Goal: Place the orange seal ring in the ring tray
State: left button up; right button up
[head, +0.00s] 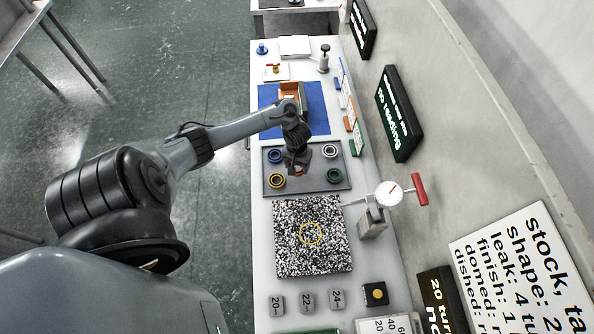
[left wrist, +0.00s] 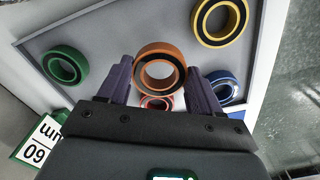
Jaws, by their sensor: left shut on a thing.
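The orange seal ring (left wrist: 160,70) is between the two fingers of my left gripper (left wrist: 160,82), which is shut on it. In the head view my left gripper (head: 297,168) points down over the middle of the ring tray (head: 310,188) and mostly hides the orange ring. A red ring (left wrist: 157,102) shows partly behind the orange ring in the left wrist view. My right gripper is not in view.
A blue mat (head: 315,122) lies behind.

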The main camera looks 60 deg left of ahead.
pick_arm(q)
notch_tip(320, 180, down, 3)
jog(key=shift+f+b, duration=0.2)
jog(key=shift+b, duration=0.4)
jog(key=shift+f, duration=0.1)
jog(key=shift+f, duration=0.1)
jog(key=o, duration=1.1)
notch_tip(320, 180, up, 12)
jog(key=p, duration=0.5)
jog(key=shift+p, duration=0.4)
